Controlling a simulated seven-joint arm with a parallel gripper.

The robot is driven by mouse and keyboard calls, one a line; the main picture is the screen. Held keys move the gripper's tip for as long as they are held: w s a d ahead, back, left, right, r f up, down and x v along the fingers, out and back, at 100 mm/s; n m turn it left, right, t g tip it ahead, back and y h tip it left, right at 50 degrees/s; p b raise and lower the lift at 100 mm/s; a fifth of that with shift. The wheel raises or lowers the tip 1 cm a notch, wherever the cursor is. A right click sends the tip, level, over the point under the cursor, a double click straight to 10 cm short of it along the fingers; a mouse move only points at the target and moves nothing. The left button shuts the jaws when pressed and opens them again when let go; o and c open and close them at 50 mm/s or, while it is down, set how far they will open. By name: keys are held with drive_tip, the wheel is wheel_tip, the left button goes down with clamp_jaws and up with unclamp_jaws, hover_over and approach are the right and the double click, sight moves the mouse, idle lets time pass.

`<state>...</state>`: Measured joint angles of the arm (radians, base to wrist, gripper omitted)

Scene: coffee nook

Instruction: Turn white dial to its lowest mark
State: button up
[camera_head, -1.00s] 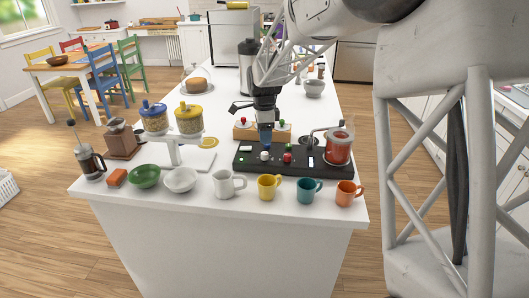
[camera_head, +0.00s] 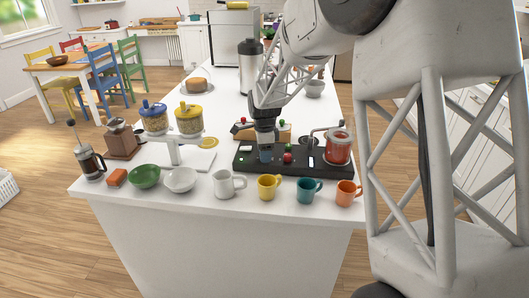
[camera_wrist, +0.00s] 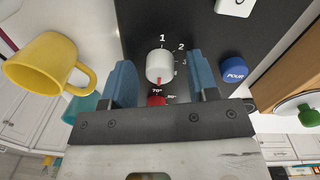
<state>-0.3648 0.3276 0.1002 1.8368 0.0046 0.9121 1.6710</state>
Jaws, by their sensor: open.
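The white dial (camera_wrist: 160,66) stands on the black panel (camera_wrist: 145,20) in the wrist view. Its red pointer line faces down the picture, away from the marks 1, 2 and 3, which run from above the dial round to its right. My gripper (camera_wrist: 160,62) is open, with one blue finger on each side of the dial. Gaps show between the fingers and the dial. In the head view my gripper (camera_head: 266,154) is low over the left part of the black panel (camera_head: 245,165) and hides the dial.
A blue POUR button (camera_wrist: 234,68) is right of the fingers, and a red button (camera_wrist: 156,100) is close by the dial. A yellow mug (camera_wrist: 45,65) stands at left. Several mugs line the counter's front edge. A red-filled jar (camera_head: 338,148) stands on the panel's right end.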

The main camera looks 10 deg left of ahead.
drive_tip(key=c, duration=0.9)
